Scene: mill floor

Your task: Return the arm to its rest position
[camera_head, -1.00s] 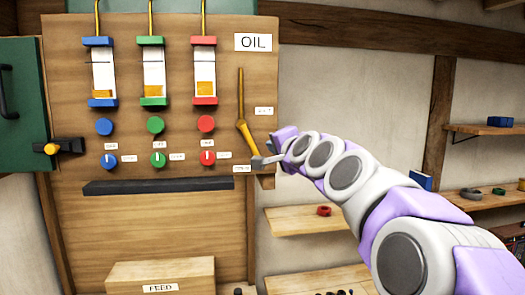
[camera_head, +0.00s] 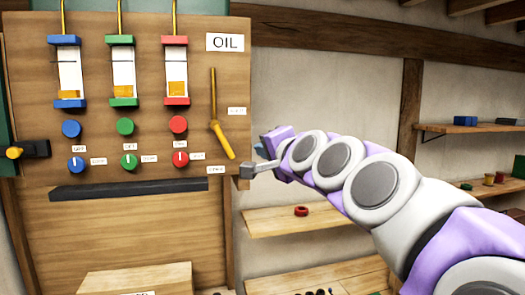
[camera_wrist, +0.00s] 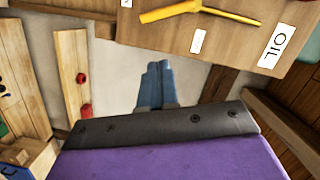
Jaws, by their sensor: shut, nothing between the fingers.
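My arm reaches in from the lower right in the head view. My gripper (camera_head: 247,171) is at its end, just right of the oil panel's (camera_head: 150,215) lower right edge. In the wrist view, the two bluish fingers of my gripper (camera_wrist: 155,85) lie side by side, shut and empty, against a pale wall. The lever also shows at the top of the wrist view (camera_wrist: 195,9). I cannot tell the exact depth gap between them.
The panel carries three gauges, coloured buttons and knobs, and a dark ledge (camera_head: 130,190). A wooden feed box (camera_head: 135,279) stands below. A green door (camera_head: 6,90) is at far left.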

